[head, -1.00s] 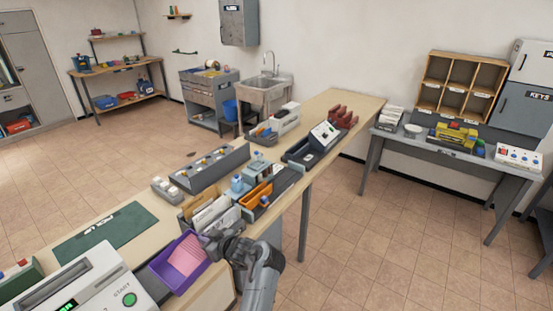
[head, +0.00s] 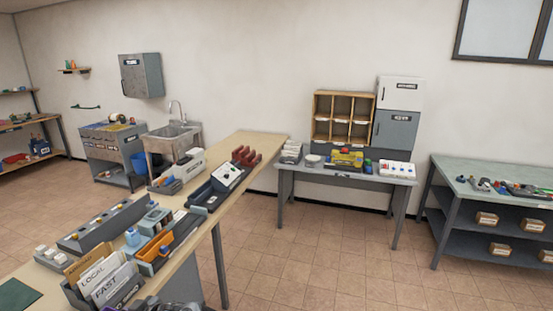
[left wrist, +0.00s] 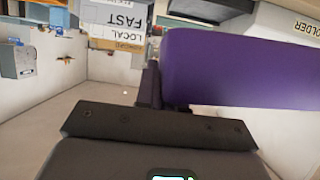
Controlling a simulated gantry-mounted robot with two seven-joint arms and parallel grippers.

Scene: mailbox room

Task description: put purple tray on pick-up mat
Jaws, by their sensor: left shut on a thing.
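The purple tray (left wrist: 240,70) fills the upper right of the left wrist view. My left gripper (left wrist: 152,88) is shut on its wall. A corner of the dark green pick-up mat (head: 15,295) shows at the lower left of the head view, on the wooden bench. The rest of the mat is cut off. My right gripper is not in view.
The file holder (head: 105,280) with LOCAL and FAST cards stands right by the gripper. Behind it are an orange tray (head: 156,246), a grey button panel (head: 104,226) and a dark console (head: 217,186). Open floor (head: 310,260) lies right of the bench (head: 240,150).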

